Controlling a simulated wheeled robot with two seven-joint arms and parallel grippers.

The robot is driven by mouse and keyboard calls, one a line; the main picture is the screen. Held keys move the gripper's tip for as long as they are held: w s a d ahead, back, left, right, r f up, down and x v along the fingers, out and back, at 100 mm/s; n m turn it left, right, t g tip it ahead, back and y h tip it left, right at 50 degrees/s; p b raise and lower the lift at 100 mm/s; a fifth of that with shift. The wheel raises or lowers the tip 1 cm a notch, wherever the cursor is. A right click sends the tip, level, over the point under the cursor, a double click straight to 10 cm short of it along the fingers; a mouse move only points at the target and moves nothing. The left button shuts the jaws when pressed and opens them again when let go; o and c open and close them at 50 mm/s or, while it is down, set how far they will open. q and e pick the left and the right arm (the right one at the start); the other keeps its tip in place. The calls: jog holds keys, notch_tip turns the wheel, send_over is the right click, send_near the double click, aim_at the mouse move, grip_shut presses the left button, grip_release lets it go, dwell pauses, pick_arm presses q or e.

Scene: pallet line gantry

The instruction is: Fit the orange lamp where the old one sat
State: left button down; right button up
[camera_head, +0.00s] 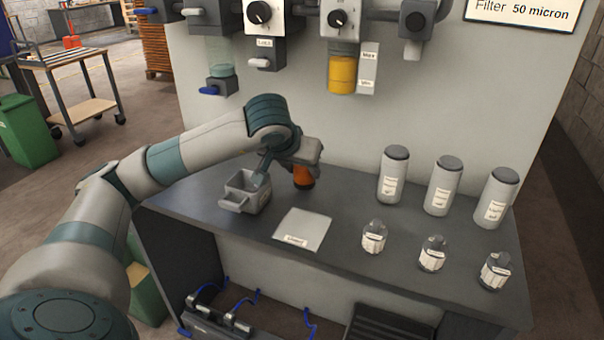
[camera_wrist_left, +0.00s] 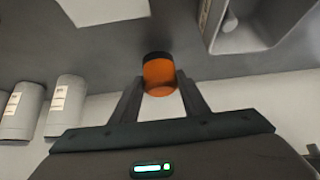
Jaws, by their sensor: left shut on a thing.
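The orange lamp (camera_head: 303,178), a short orange cylinder with a dark end, is at the back of the grey bench, right of the grey bin. My left gripper (camera_head: 303,167) is shut on it. In the left wrist view the orange lamp (camera_wrist_left: 160,76) sits between the two fingers of my left gripper (camera_wrist_left: 160,88), dark end pointing away from the palm. I cannot tell whether its dark end touches the bench. No old lamp or empty lamp seat can be made out. My right gripper is not in view.
A grey handled bin (camera_head: 238,207) and a white labelled pad (camera_head: 302,230) lie on the bench (camera_head: 345,205). Several white canisters (camera_head: 443,186) and small labelled bottles (camera_head: 432,255) stand to the right. Gauges and a yellow bowl (camera_head: 342,75) hang on the panel behind.

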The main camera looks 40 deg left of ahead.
pick_arm(q)
jog(key=shift+f, duration=0.8)
jog(key=shift+f, duration=0.15)
jog(key=c, duration=1.1)
grip_release()
jog(key=v, duration=1.2)
